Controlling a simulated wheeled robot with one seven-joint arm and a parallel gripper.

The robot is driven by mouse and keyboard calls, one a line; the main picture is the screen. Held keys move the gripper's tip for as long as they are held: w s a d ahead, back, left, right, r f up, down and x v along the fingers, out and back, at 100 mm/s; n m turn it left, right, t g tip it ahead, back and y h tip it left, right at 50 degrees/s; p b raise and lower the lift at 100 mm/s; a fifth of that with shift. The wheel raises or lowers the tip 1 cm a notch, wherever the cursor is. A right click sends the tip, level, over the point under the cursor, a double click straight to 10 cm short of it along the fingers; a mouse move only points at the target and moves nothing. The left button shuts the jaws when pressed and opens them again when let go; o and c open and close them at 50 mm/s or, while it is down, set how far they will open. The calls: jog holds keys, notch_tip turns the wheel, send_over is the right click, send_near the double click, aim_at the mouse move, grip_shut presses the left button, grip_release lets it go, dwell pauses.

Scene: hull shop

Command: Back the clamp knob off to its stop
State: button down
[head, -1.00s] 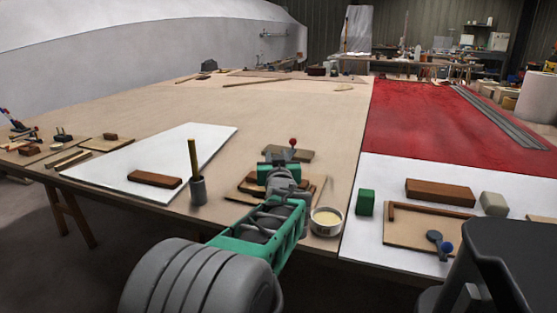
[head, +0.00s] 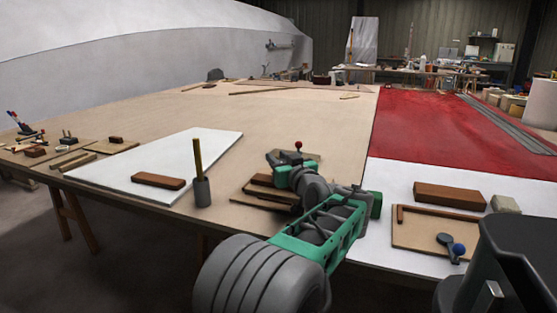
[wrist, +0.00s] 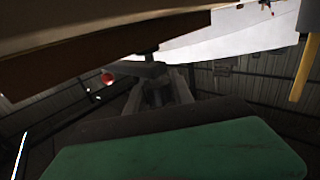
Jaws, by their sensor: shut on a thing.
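The clamp knob (wrist: 138,70) shows in the wrist view as a dark bar on a short stem, beside brown wooden pieces (wrist: 110,50). That view is upside down. My gripper (wrist: 157,92) is shut on the knob, its grey fingers against it. In the head view my gripper (head: 272,158) is over the stacked boards (head: 262,192) near the table's front edge. There the knob is hidden by my gripper and wrist, so its turn angle cannot be read.
A red ball (head: 298,146) stands just behind my gripper; it also shows in the wrist view (wrist: 108,77). A grey pot (head: 202,192) with an upright stick stands to the left. A brown block (head: 158,181) lies on the white sheet (head: 120,177). The table behind is largely clear.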

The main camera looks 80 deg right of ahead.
jog(key=c, duration=1.1)
grip_release()
jog(key=p+v, duration=0.1)
jog(key=v, duration=0.6)
jog(key=shift+s+a, duration=0.25)
jog(key=shift+a, duration=0.05)
